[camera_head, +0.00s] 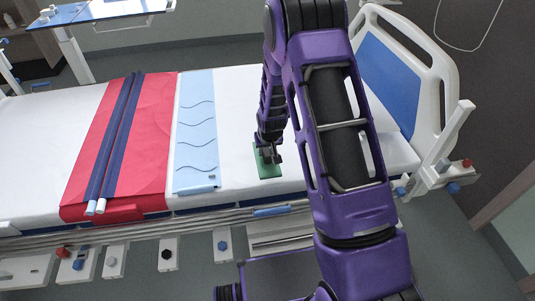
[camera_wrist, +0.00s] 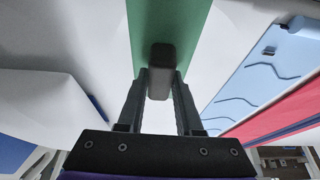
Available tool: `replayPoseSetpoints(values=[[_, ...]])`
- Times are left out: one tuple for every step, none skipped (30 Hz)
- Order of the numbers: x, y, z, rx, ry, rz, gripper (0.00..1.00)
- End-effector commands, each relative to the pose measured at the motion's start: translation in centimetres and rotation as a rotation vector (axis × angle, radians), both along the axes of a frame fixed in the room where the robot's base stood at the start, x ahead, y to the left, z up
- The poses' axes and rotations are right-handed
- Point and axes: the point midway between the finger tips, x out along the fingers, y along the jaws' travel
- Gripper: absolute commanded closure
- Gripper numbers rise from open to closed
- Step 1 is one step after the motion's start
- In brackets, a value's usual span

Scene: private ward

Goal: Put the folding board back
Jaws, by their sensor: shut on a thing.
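A green board (camera_head: 267,171) lies on or just above the white bed sheet, right of the light blue panel. In the wrist view the green board (camera_wrist: 142,22) runs up past the fingertips and has a dark grey block-like handle (camera_wrist: 160,60). My gripper (camera_head: 269,150) is over the board, and in the wrist view my gripper (camera_wrist: 160,82) has its two fingers closed on the handle. The arm hides part of the bed beside it. I cannot tell whether the board touches the sheet.
The bed (camera_head: 237,100) carries a light blue panel (camera_head: 197,135) with wavy lines and a red sheet (camera_head: 85,170) with two navy poles (camera_head: 118,135). A headboard (camera_head: 385,80) stands at right, rails (camera_head: 190,222) along the near side. An overbed table (camera_head: 90,12) is at back left.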

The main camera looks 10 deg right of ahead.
Motion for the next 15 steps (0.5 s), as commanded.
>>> replayPoseSetpoints(values=[[2.2, -0.3, 0.0, 0.004, -0.008, -0.002, 1.00], [3.2, -0.3, 0.3, 0.005, -0.009, 0.001, 1.00], [4.4, -0.5, 0.8, 0.007, -0.009, 0.001, 1.00], [5.3, -0.7, 1.1, 0.007, -0.010, 0.001, 1.00], [6.1, -0.8, 1.5, 0.007, -0.010, 0.001, 1.00], [7.1, -1.0, 2.0, 0.007, -0.011, 0.002, 1.00], [7.7, -1.2, 2.3, 0.007, -0.011, 0.001, 1.00], [8.2, -1.3, 2.6, 0.007, -0.010, 0.000, 1.00], [8.9, -1.5, 2.9, 0.006, -0.010, -0.002, 1.00], [9.3, -1.7, 3.2, 0.005, -0.011, -0.001, 1.00], [9.6, -1.8, 3.4, 0.005, -0.010, -0.001, 1.00], [9.9, -1.9, 3.7, 0.004, -0.010, -0.003, 1.00], [10.1, -2.0, 3.7, 0.003, -0.009, -0.003, 1.00], [10.2, -2.0, 3.6, 0.003, -0.009, -0.003, 1.00], [10.3, -2.1, 3.3, 0.003, -0.007, -0.003, 1.00]])
